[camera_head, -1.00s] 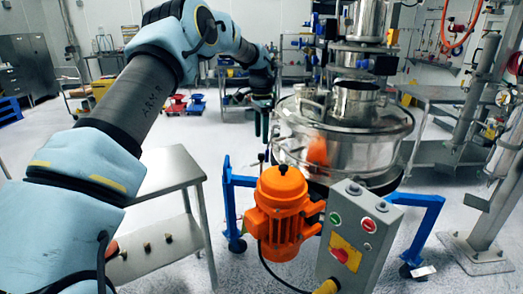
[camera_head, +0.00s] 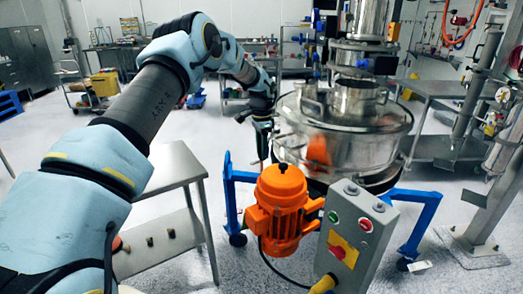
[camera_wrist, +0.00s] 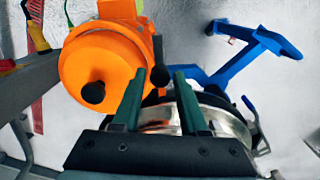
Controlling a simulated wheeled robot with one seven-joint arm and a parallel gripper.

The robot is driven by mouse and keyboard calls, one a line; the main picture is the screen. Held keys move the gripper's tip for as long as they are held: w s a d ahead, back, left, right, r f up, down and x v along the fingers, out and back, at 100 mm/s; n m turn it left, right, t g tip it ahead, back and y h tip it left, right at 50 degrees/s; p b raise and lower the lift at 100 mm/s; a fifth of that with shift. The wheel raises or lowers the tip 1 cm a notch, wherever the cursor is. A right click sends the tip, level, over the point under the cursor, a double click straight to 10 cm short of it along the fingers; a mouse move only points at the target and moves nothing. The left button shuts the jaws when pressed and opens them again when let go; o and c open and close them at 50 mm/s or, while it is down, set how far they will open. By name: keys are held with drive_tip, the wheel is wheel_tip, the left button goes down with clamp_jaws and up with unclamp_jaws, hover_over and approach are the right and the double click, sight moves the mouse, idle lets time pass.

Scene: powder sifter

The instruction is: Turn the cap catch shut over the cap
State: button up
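The steel powder sifter (camera_head: 345,150) stands at the centre of the head view, with a short open-looking steel neck (camera_head: 355,97) on its lid. I cannot make out the cap or its catch for certain. My gripper (camera_head: 262,145) hangs at the sifter's left side, above and behind the orange motor (camera_head: 283,205). In the wrist view my gripper (camera_wrist: 159,76) has its two green fingers apart. A black knob (camera_wrist: 160,77) on a dark stem shows between the fingertips; I cannot tell its depth or contact. Part of the sifter's steel rim (camera_wrist: 225,120) lies behind the fingers.
A grey control box (camera_head: 352,235) with buttons stands in front of the sifter. The blue frame (camera_head: 415,225) carries the machine and also shows in the wrist view (camera_wrist: 240,60). A steel table (camera_head: 170,170) stands at left. Another black knob (camera_wrist: 93,93) is on the motor.

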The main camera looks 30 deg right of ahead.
clamp_jaws()
drive_tip(key=shift+n, duration=0.4)
drive_tip(key=shift+f+n+b, duration=0.1)
drive_tip(key=shift+n+b, duration=0.8)
drive_tip(key=n+b, duration=0.2)
drive_tip(key=n, duration=0.2)
drive_tip(key=shift+n, duration=0.3)
drive_tip(key=n+b, duration=0.1)
drive_tip(key=n, duration=0.3)
drive_tip(key=shift+n, duration=2.1)
drive_tip(key=shift+o, duration=1.9)
unclamp_jaws()
